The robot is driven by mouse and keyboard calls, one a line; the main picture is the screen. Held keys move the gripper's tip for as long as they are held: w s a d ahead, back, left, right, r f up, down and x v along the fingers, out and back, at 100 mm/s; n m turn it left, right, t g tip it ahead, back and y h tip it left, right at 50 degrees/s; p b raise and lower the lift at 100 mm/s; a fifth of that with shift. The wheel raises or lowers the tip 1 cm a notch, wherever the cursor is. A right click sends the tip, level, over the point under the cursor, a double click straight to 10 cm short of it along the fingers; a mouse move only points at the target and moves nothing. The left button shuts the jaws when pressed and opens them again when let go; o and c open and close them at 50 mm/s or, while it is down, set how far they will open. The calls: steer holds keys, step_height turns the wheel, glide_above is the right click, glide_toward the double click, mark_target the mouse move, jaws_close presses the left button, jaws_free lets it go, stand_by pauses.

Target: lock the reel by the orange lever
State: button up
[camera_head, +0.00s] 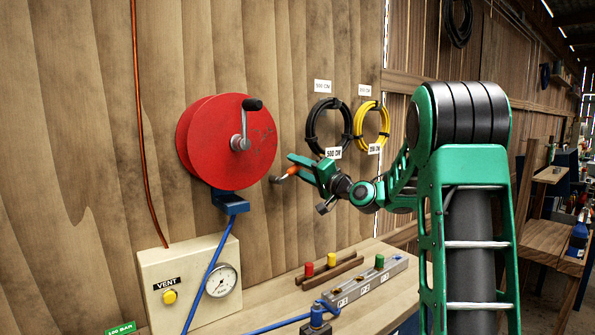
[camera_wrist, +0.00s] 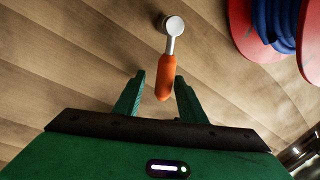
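The orange lever (camera_head: 290,172) sits on the wooden wall to the right of the red reel (camera_head: 212,150), with a metal pivot at its end. In the wrist view the orange handle (camera_wrist: 165,82) hangs from a grey metal arm and round pivot, its lower end between my fingers. My gripper (camera_head: 300,167) is at the lever and open. In the wrist view my gripper (camera_wrist: 160,78) shows gaps on both sides of the handle, the right one narrower. The reel with blue hose (camera_wrist: 272,22) is at the top right there.
A crank (camera_head: 240,140) juts from the reel's front. Black (camera_head: 329,127) and yellow (camera_head: 371,126) hose coils hang behind my gripper. Below are a box with a gauge (camera_head: 221,281), a yellow vent button (camera_head: 170,297) and a bench (camera_head: 285,292) with a port block (camera_head: 365,285).

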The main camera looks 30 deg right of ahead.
steer(key=shift+s, duration=0.2)
steer(key=v, duration=1)
steer(key=shift+f, duration=0.1)
